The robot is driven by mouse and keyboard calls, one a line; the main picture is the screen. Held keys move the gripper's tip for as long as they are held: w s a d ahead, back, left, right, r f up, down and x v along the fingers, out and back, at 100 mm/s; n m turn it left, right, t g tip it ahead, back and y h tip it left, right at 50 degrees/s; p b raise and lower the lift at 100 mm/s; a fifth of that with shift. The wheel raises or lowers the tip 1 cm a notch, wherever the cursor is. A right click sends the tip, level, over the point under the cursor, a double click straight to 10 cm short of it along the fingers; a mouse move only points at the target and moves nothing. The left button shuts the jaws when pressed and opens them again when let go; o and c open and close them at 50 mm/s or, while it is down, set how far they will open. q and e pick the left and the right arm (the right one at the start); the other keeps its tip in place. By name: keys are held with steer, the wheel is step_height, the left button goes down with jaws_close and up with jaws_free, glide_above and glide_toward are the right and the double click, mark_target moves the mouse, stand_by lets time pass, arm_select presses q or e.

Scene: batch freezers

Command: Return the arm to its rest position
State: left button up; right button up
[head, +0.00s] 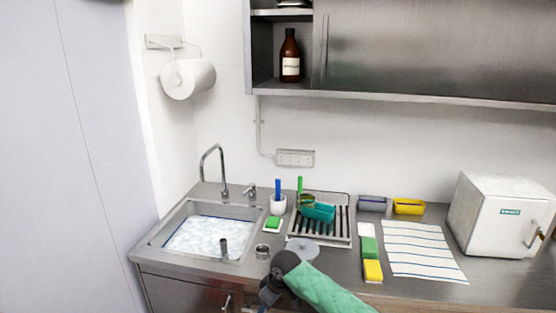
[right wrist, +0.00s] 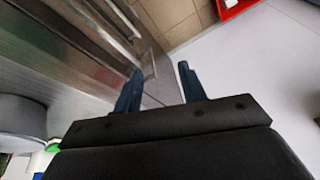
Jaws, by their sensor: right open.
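My right arm, in a green sleeve, comes in at the bottom of the head view. Its dark gripper (head: 268,296) is in front of the counter's front edge, below the sink and drying rack, and its fingers are hard to make out there. In the right wrist view my right gripper (right wrist: 160,69) shows two dark blue fingers spread apart with nothing between them. Beyond them are metal cabinet fronts and the pale floor. My left gripper is not in view.
The steel counter carries a sink (head: 212,233) with foamy water, a drying rack (head: 347,235), sponges (head: 372,270), a striped towel (head: 418,250) and a white box appliance (head: 500,215). A red object (right wrist: 235,8) lies on the floor.

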steer(key=s+d+f+m+t+b, duration=0.1)
steer(key=s+d+f+m+b, duration=0.3)
steer(key=f, duration=0.8)
steer(key=s+d+f, duration=0.2)
steer(key=s+f, duration=0.4)
steer(key=f, duration=0.7)
steer(key=s+d+f+m+t+b, duration=0.1)
steer(key=s+d+f+m+b, duration=0.3)
steer(key=f, duration=0.8)
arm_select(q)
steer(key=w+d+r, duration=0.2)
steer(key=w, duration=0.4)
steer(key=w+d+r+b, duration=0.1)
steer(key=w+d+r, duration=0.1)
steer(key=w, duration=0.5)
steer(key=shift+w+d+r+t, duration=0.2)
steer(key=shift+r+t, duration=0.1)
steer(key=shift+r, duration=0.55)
arm_select(e)
steer(key=s+d+f+h, duration=0.1)
steer(key=s+d+f, duration=0.3)
steer(key=s+f, duration=0.4)
steer(key=s+d+f+m+g+h, duration=0.1)
steer(key=s+d+f, duration=0.3)
steer(key=s+f, duration=0.4)
steer(key=s+d+f+h, duration=0.1)
steer(key=s+d+f, duration=0.4)
steer(key=s, duration=1.1)
step_height(320, 180, down, 3)
